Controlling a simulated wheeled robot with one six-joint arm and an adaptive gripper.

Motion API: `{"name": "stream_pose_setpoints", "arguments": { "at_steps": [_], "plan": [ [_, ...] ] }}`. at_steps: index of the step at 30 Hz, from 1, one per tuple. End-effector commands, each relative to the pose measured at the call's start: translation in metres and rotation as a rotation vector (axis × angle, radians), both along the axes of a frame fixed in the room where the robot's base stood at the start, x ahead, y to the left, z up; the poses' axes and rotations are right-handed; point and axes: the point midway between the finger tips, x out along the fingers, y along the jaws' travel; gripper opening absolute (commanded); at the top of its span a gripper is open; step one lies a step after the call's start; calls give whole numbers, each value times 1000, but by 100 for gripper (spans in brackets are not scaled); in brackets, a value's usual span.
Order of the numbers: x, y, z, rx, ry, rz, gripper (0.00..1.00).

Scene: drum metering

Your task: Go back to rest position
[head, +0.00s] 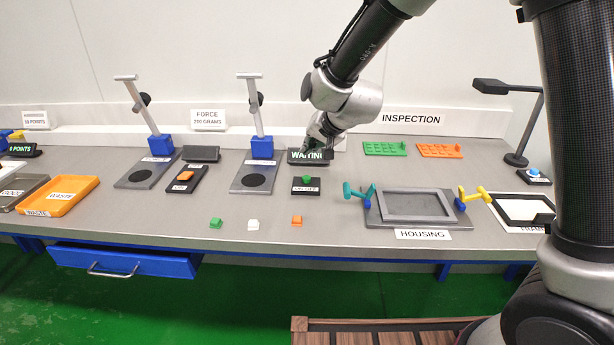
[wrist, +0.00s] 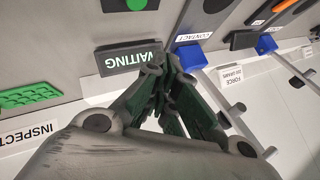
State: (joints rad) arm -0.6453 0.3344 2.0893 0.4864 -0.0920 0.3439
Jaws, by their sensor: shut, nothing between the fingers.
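My gripper (wrist: 160,75) is shut and empty in the wrist view, its fingertips close together beside the sign reading WAITING (wrist: 130,58). In the head view my gripper (head: 311,143) hangs just above and partly in front of the same WAITING sign (head: 309,157), near the back of the bench. I cannot tell whether the fingers touch the sign. My arm reaches in from the upper right.
A black pad with a green button (head: 306,180) stands in front of the sign. A press stand with a blue base (head: 262,147) is left of my gripper. The grey housing (head: 418,206), with teal and yellow clamps, is to the right. Small green, white and orange blocks lie near the front edge.

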Motion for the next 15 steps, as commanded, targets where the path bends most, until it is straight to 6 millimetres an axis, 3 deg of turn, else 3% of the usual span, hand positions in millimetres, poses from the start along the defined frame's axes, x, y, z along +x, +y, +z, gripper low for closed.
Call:
{"name": "stream_pose_setpoints", "arguments": {
  "at_steps": [4, 8, 11, 15],
  "plan": [
    [-10, 0, -8, -40, 34, 48, 0],
    [-46, -11, -36, -149, 150, 173, 0],
    [-89, -35, -43, -252, 251, 303, 0],
    [-135, -95, -17, -357, 342, 417, 0]
  ]
}}
